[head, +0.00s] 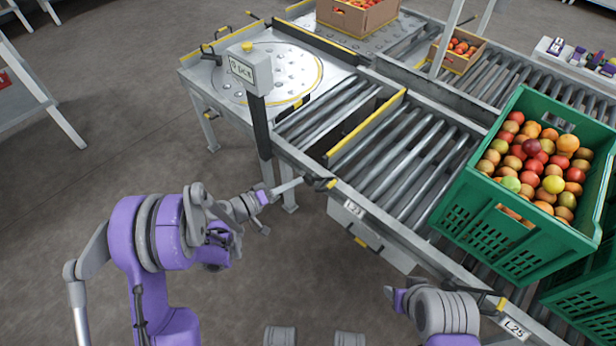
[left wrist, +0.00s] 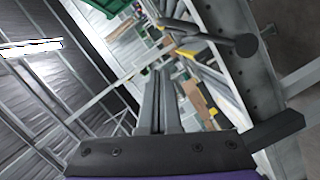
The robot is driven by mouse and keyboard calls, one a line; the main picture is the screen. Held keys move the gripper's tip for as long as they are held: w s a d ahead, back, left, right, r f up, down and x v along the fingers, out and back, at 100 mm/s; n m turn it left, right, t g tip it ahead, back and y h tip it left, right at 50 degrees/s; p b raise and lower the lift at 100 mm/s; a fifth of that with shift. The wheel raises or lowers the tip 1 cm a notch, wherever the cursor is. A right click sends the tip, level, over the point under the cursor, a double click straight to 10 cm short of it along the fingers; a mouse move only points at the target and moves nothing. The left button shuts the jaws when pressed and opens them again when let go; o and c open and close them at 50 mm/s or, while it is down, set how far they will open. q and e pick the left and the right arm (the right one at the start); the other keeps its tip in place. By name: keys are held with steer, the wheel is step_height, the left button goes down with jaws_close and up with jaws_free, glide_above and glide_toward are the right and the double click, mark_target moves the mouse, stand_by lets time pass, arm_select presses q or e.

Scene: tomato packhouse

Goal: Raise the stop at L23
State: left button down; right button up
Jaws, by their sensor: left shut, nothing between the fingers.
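The L23 label (head: 353,207) is on the side rail of the roller conveyor. Just above it, a yellow-edged stop bar (head: 366,130) crosses the line between rollers, with a dark gap on its left; its exact height is unclear. A black lever handle with yellow (head: 325,184) juts from the rail near the label. My left gripper (head: 300,183) is shut and empty, its fingertips close to this handle; contact cannot be told. In the left wrist view, the shut fingers (left wrist: 157,100) point past a dark rod with a round end (left wrist: 245,46). My right gripper (head: 389,292) is at the bottom, its fingers barely visible.
A green crate of tomatoes (head: 490,235) stands on the rollers at the right. A scale post (head: 262,130) rises left of the handle, beside a ball-top table (head: 225,85). An L25 label (head: 514,328) marks the rail at bottom right.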

arm_select(q)
steer(key=shift+v, duration=1.55)
steer(key=shift+w, duration=0.1)
